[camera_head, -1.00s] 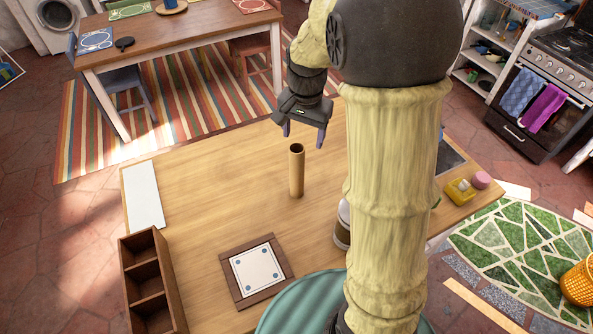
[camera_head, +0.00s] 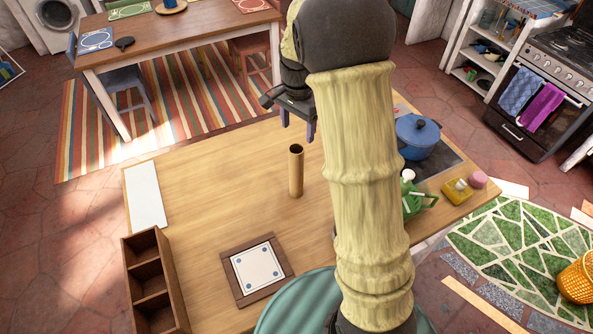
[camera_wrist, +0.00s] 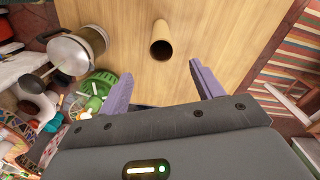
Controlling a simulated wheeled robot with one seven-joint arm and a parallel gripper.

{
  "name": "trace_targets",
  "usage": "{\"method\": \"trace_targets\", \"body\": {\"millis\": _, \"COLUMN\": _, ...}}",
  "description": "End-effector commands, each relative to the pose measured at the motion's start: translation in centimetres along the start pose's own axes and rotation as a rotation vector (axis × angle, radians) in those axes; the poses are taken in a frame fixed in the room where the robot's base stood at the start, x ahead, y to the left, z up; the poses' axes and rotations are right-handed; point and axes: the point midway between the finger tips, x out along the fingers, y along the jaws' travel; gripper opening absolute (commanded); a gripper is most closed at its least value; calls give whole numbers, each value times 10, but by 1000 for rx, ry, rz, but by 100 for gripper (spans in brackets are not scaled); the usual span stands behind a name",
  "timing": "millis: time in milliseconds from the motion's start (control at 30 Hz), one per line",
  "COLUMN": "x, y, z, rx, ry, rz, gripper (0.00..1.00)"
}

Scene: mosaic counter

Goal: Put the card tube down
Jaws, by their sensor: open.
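The card tube (camera_head: 296,172) is a brown hollow cylinder standing upright on the wooden counter (camera_head: 200,185). In the wrist view the tube (camera_wrist: 161,50) shows its dark open end, beyond the fingertips and between their lines. My gripper (camera_head: 297,134) is above and behind the tube in the head view, apart from it. Its two purple fingers (camera_wrist: 161,78) are spread, with nothing between them.
A wooden compartment box (camera_head: 152,285), a framed white tile (camera_head: 256,268) and a white panel (camera_head: 145,195) lie on the counter's left and front. A blue pot (camera_head: 417,137), a green watering can (camera_head: 415,200) and a yellow item (camera_head: 457,191) are at right. Counter around the tube is clear.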

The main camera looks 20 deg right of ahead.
Motion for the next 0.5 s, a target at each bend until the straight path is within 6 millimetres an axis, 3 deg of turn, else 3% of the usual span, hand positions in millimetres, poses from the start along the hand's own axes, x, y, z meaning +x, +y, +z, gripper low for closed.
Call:
{"method": "trace_targets", "body": {"millis": 300, "x": 55, "y": 2, "z": 0, "rx": 1, "ry": -3, "rz": 5, "gripper": 66}}
{"method": "trace_targets", "body": {"millis": 500, "x": 77, "y": 0, "z": 1, "rx": 0, "ry": -1, "rz": 1, "gripper": 66}}
